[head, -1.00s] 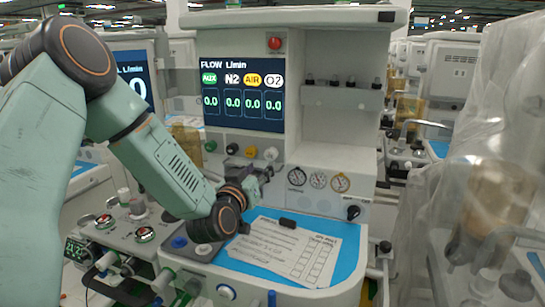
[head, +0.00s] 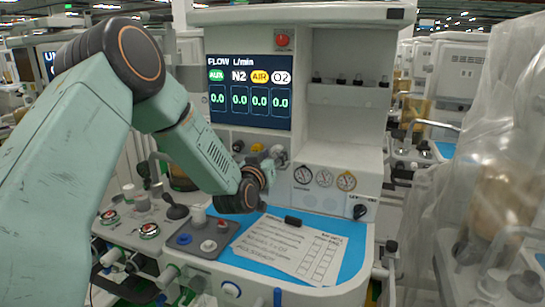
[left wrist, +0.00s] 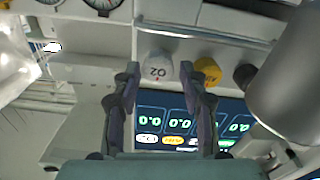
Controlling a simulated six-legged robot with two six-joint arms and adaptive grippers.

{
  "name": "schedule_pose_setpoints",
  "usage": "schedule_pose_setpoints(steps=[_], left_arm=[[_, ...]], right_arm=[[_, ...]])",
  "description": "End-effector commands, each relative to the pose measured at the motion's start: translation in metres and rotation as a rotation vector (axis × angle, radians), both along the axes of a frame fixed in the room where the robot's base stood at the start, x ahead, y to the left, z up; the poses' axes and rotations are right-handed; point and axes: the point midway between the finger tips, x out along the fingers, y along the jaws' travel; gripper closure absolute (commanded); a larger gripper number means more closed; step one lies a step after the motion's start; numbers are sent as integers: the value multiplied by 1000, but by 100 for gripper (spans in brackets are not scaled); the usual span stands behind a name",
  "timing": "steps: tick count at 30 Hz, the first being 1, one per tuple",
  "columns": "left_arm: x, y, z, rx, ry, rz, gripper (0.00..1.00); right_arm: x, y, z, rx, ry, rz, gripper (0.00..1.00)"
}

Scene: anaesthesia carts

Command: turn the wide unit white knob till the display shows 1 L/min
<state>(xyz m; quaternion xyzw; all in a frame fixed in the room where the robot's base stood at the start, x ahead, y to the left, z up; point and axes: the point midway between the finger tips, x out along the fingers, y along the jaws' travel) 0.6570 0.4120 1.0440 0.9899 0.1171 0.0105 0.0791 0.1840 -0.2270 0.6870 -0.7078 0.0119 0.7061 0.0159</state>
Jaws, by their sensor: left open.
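The wide unit (head: 345,135) stands in the middle of the head view. Its display (head: 250,92) reads 0.0 under AUX, N2, AIR and O2. The white knob (head: 278,152) is at the right of the knob row below the display. In the left wrist view the white knob (left wrist: 157,68), marked O2, shows between my fingertips, with a gap on both sides. My left gripper (head: 268,170) is open just in front of and below this knob in the head view; it shows large in the left wrist view (left wrist: 160,72). My right gripper is not in view.
Gauges (head: 323,178) are right of the knobs. A clipboard sheet (head: 290,246) lies on the blue worktop. A plastic-draped unit (head: 475,200) stands at the right.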

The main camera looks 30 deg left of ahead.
Motion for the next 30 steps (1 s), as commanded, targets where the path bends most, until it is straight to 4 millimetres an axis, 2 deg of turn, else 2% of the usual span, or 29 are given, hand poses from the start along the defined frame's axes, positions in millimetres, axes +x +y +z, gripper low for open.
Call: schedule_pose_setpoints(steps=[2,17,23,30], left_arm=[[1,0,0,1,0,0,57],[0,0,0,0,0,0,98],[0,0,0,-16,-4,0,98],[0,0,-1,-120,-29,0,98]], right_arm=[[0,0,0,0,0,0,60],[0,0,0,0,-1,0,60],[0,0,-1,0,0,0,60],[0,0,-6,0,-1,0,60]])
